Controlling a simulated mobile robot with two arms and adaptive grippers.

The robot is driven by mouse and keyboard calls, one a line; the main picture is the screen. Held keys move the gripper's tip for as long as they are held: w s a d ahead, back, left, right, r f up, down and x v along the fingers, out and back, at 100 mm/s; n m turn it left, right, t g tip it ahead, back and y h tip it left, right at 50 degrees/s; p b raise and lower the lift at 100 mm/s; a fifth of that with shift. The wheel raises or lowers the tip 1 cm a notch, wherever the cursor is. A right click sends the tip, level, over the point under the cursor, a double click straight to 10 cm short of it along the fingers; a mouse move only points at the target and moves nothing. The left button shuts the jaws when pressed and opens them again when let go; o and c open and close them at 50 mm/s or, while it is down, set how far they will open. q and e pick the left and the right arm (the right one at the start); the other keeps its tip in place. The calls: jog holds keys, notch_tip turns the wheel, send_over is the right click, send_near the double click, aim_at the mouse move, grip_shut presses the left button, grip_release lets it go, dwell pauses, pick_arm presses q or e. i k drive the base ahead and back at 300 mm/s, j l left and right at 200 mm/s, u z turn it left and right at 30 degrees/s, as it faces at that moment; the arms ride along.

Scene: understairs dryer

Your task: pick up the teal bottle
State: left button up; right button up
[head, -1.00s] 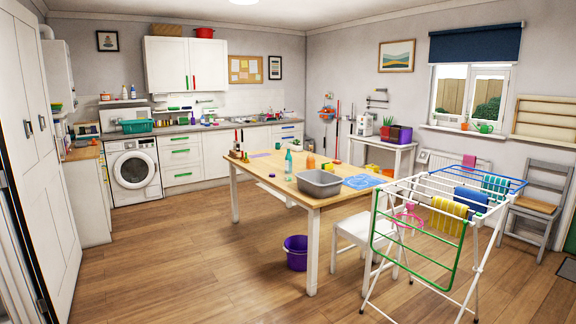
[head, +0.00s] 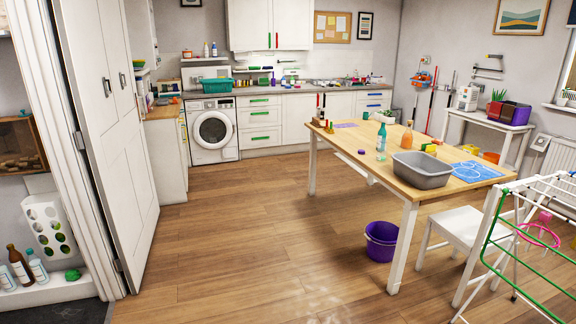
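The teal bottle (head: 381,143) stands upright on the wooden table (head: 340,142), near the middle of its left part. It is clear of the grey basin (head: 422,171) to its right. A clear item (head: 380,156) is close by its base, too small to tell apart. Neither of my grippers is in view.
A purple bucket (head: 381,240) is on the floor by the table's front leg. A white chair (head: 462,230) and drying rack (head: 520,240) block the right. The wooden floor (head: 250,235) left of the table is open.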

aim_at(383, 132)
jog(key=i, duration=2.7)
jog(key=i+j+z, duration=0.1)
jog(key=i, duration=0.5)
jog(key=i+j, duration=0.15)
jog(key=i, duration=0.5)
jog(key=l+z, duration=0.05)
